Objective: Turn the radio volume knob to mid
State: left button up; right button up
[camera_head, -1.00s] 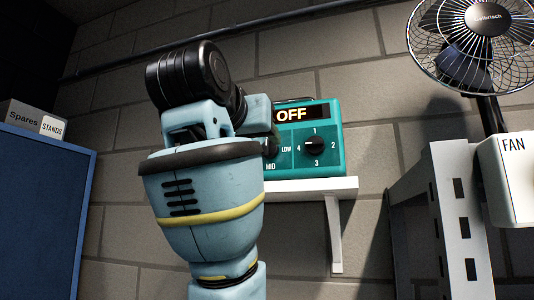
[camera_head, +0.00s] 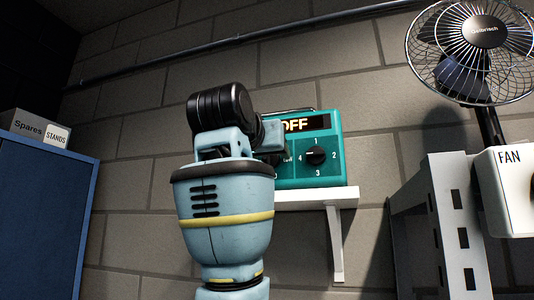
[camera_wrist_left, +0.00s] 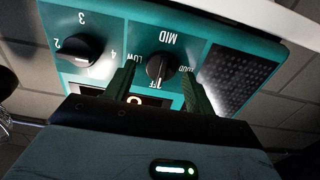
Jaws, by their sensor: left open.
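The teal radio (camera_head: 330,172) sits on a white wall shelf, its display (camera_head: 307,123) reading OFF, partly covered by my arm. In the left wrist view the radio (camera_wrist_left: 125,28) appears upside down. Its black volume knob (camera_wrist_left: 160,68) has LOW, MID, LOUD and OFF marked around it; its pointer seems to be at OFF. My left gripper (camera_wrist_left: 158,76) is open, with one finger on each side of this knob; contact cannot be told. In the head view my left gripper (camera_head: 272,140) is at the radio's left side, where my arm hides the volume knob.
A second knob (camera_head: 316,156), numbered 1 to 4, is on the radio's right; it also shows in the wrist view (camera_wrist_left: 78,48). The white shelf (camera_head: 335,198) is below. A fan (camera_head: 485,50) and a metal frame (camera_head: 455,215) stand right. A blue cabinet (camera_head: 40,215) stands left.

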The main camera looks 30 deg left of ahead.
pick_arm(q)
jog(key=c, duration=1)
jog(key=shift+o, duration=0.2)
jog(key=shift+m, duration=0.3)
